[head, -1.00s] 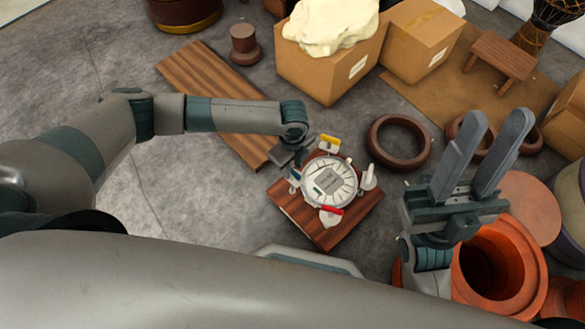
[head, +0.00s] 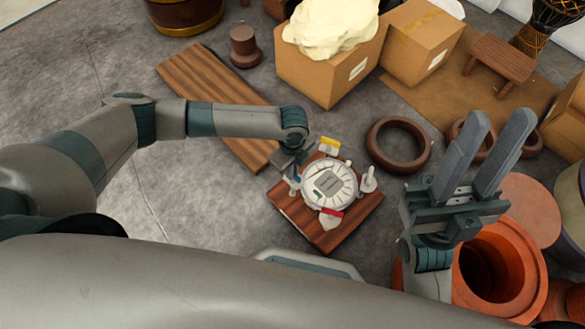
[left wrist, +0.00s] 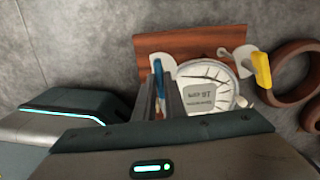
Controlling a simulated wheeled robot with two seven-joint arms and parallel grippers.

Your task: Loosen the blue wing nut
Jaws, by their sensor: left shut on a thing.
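The blue wing nut (left wrist: 158,75) stands at the rim of a round white drum head (head: 346,193), on its left side in the head view. The drum head lies on a square wooden board (head: 325,238). My left gripper (left wrist: 160,88) is shut on the blue wing nut, which shows between its two fingers in the left wrist view. In the head view, the left gripper (head: 289,170) hides most of this wing nut. My right gripper (head: 499,118) is open and empty, raised right of the board with its fingers apart.
Yellow (head: 329,142), red (head: 331,213) and white (head: 369,180) wing nuts sit around the drum head's rim. A brown ring (head: 373,137) lies right of the board, and a plank (head: 200,75) lies behind. Cardboard boxes (head: 320,75) stand at the back; an orange drum (head: 525,260) stands at right.

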